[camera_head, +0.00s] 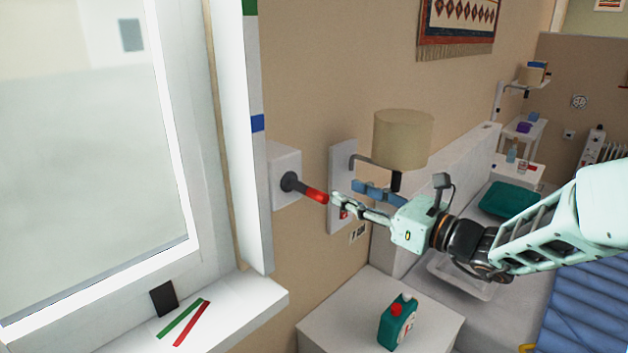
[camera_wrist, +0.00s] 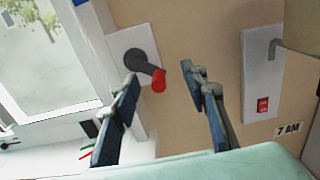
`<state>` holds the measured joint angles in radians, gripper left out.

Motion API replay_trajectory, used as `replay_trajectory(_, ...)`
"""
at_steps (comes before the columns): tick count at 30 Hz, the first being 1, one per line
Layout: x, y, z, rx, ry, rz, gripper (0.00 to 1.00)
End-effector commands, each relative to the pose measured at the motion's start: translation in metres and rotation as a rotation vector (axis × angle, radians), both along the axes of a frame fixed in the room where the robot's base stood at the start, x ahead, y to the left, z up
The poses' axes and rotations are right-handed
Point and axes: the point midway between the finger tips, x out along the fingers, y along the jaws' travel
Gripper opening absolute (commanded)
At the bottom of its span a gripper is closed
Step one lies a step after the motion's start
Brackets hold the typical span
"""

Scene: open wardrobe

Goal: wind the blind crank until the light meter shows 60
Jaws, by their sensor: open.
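The blind crank has a dark grey arm (camera_head: 290,182) and a red handle (camera_head: 315,195). It is mounted on a white box (camera_head: 284,160) on the wall beside the window. My gripper (camera_head: 342,203) is open and empty, just to the right of the red handle in the head view. In the wrist view the red handle (camera_wrist: 159,80) shows beyond and between the two fingers of my gripper (camera_wrist: 158,82), nearer the left one. I cannot tell whether a finger touches it. I cannot make out a light meter reading.
A lamp (camera_head: 403,138) hangs from a wall plate (camera_head: 343,158) with a red switch (camera_wrist: 263,105), close to my gripper.

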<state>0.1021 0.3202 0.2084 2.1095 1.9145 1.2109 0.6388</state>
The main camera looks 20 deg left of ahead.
Motion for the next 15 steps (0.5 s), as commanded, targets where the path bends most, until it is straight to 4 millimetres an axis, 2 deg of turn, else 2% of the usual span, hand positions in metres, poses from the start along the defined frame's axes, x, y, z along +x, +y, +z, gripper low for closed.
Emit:
replay_trajectory(5, 0.0, 0.0, -0.002, -0.002, -0.005, 0.0, 0.36)
replay_trajectory(15, -0.01, -0.01, -0.031, -0.058, -0.138, 0.001, 0.36)
